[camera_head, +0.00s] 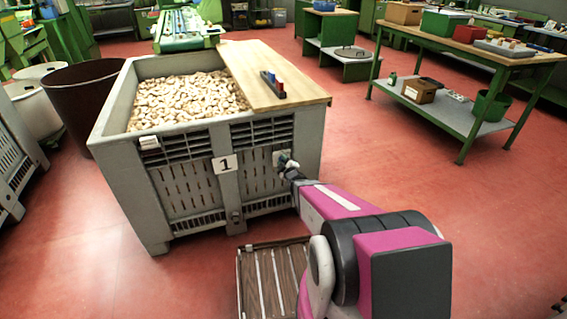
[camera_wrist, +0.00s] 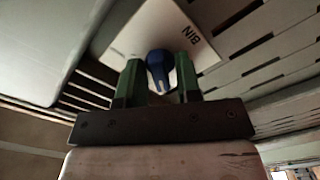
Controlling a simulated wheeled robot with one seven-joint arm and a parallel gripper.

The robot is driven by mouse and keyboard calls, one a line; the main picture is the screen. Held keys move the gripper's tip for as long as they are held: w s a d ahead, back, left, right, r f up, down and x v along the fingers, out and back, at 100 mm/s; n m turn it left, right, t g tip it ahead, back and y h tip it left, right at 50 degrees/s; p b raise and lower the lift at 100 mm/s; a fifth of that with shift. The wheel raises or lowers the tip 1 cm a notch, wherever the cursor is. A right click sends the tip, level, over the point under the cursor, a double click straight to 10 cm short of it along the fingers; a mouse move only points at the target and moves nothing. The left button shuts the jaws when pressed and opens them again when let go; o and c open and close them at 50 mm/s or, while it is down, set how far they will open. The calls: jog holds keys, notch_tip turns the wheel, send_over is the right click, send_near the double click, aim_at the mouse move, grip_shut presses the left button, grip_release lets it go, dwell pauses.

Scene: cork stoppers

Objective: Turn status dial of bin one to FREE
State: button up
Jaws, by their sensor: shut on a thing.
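Bin one (camera_head: 180,207) is a large grey slatted crate marked with a "1" plate (camera_head: 224,163). Its status dial has a blue knob (camera_wrist: 159,68) on a white plate (camera_wrist: 150,28) lettered "BIN", seen upside down in the wrist view. My gripper (camera_wrist: 158,75) has its two green fingers on either side of the blue knob, shut on it. In the head view my gripper (camera_head: 286,163) is at the bin's front, right of the "1" plate, and mostly covers the dial. The dial's FREE mark and its pointed setting cannot be read.
Cork stoppers (camera_head: 188,98) fill the bin's open left part. A slatted pallet (camera_head: 266,280) lies on the floor before the bin. Red floor is clear at right.

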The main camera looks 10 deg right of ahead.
jog(key=m, duration=1)
jog(key=shift+m, duration=0.4)
dwell(0.4)
jog(key=o, duration=0.6)
jog(key=s+d, duration=0.1)
jog(key=s, duration=0.9)
jog(key=shift+s+d, duration=0.4)
jog(key=shift+w, duration=0.1)
